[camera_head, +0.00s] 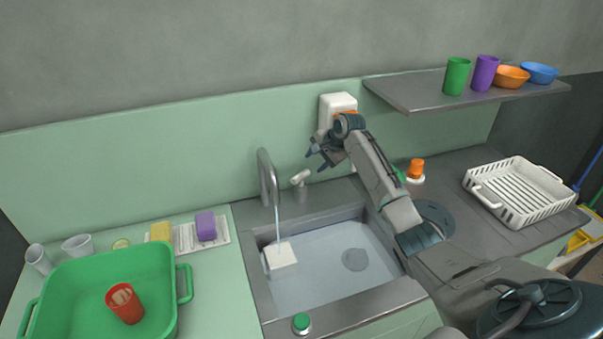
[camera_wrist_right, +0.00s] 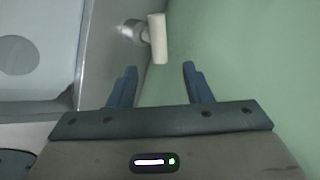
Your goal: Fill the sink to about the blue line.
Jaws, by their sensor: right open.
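The sink (camera_head: 330,292) is a grey basin set in the counter. A thin stream of water runs from the curved metal faucet (camera_head: 266,180) into its left part. Pale bluish water seems to cover the sink floor; I cannot make out a blue line. The white tap lever (camera_head: 300,177) stands right of the faucet and shows ahead of my fingers in the right wrist view (camera_wrist_right: 158,38). My right gripper (camera_head: 314,161) is open and empty, above and just right of the lever, apart from it. Its two blue fingers show in the wrist view (camera_wrist_right: 159,70). My left gripper is not in view.
A white block (camera_head: 281,255) sits in the sink under the stream. A green tub (camera_head: 75,278) with a red cup (camera_head: 124,304) is at left. A white rack (camera_head: 518,190) stands at right. A shelf (camera_head: 430,92) with cups and bowls hangs above.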

